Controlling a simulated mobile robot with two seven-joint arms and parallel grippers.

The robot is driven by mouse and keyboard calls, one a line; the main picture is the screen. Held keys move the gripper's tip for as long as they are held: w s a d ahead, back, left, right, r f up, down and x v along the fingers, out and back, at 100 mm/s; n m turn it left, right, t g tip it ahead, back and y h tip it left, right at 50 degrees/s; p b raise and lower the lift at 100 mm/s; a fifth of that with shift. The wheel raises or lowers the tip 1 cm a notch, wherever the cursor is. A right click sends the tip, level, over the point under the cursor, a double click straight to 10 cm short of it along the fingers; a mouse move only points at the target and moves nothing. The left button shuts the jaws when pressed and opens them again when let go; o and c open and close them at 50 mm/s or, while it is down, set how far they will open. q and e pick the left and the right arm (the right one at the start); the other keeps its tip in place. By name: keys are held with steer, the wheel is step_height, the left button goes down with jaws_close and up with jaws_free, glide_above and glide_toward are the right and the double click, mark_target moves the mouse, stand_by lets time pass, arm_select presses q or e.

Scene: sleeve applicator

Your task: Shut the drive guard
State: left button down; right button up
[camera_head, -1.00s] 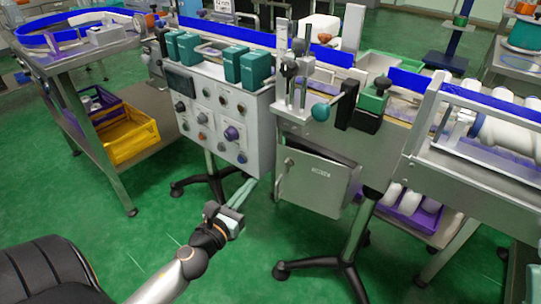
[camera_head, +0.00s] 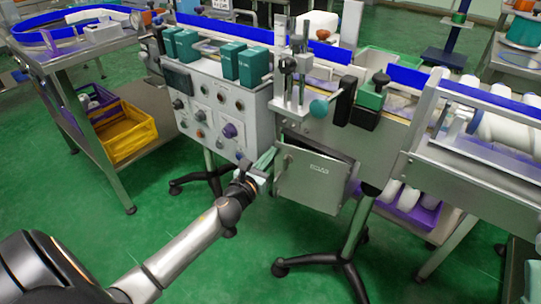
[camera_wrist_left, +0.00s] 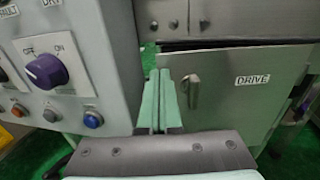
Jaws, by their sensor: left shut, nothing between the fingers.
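The drive guard (camera_head: 313,182) is a grey metal door under the conveyor, labelled DRIVE in the left wrist view (camera_wrist_left: 228,108). It stands ajar, with a dark gap along its top right. A small knob handle (camera_wrist_left: 193,90) sits near its left edge. My left gripper (camera_head: 266,158) is shut and empty, just left of the guard's upper left edge. In the left wrist view its pale green fingers (camera_wrist_left: 160,78) are together, left of the knob; I cannot tell whether they touch the guard. My right gripper is not in view.
The control box (camera_head: 222,118) with knobs and buttons stands close to the left of my gripper. A black-footed stand leg (camera_head: 345,250) is below the guard.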

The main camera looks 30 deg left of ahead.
arm_select(q)
steer(key=shift+w, duration=0.1)
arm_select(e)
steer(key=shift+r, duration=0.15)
arm_select(q)
steer(key=shift+w+a, duration=0.2)
steer(key=shift+w, duration=0.8)
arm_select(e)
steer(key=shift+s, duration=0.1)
